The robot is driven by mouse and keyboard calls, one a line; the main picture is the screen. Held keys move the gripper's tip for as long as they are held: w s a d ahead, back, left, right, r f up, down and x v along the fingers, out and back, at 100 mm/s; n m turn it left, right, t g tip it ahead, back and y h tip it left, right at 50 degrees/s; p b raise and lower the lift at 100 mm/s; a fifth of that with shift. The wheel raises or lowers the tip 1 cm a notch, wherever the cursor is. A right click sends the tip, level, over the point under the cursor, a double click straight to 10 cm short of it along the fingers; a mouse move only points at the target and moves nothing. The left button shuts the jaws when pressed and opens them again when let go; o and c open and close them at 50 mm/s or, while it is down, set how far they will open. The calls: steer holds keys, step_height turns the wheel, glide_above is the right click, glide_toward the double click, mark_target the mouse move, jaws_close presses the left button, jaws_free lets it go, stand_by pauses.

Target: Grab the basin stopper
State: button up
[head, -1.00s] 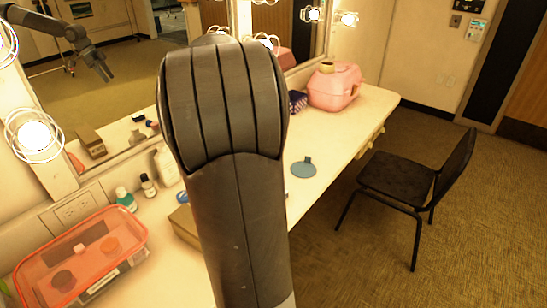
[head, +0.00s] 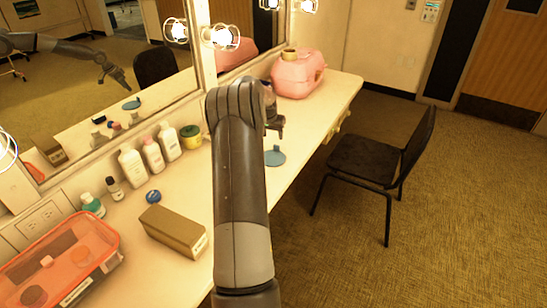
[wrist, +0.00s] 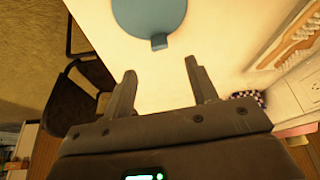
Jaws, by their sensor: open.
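The basin stopper (head: 275,158) is a flat blue-grey disc with a small tab, lying on the cream counter (head: 318,132) near its front edge. In the wrist view the stopper (wrist: 148,14) is at the top, partly cut off by the frame, with its tab pointing towards my fingers. My gripper (wrist: 160,68) is open and empty, with bare counter between the fingers. In the head view my gripper (head: 275,126) hangs just beyond the stopper, apart from it.
Several bottles (head: 152,155), a brown box (head: 174,231) and a red-lidded container (head: 60,262) are to the left. A mirror (head: 100,60) runs behind. A black chair (head: 368,160) stands right of the counter.

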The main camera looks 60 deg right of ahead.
mark_target(276, 146)
steer(key=x, duration=0.4)
steer(key=shift+x, duration=2.65)
steer(key=shift+d, duration=0.1)
steer(key=c, duration=1.1)
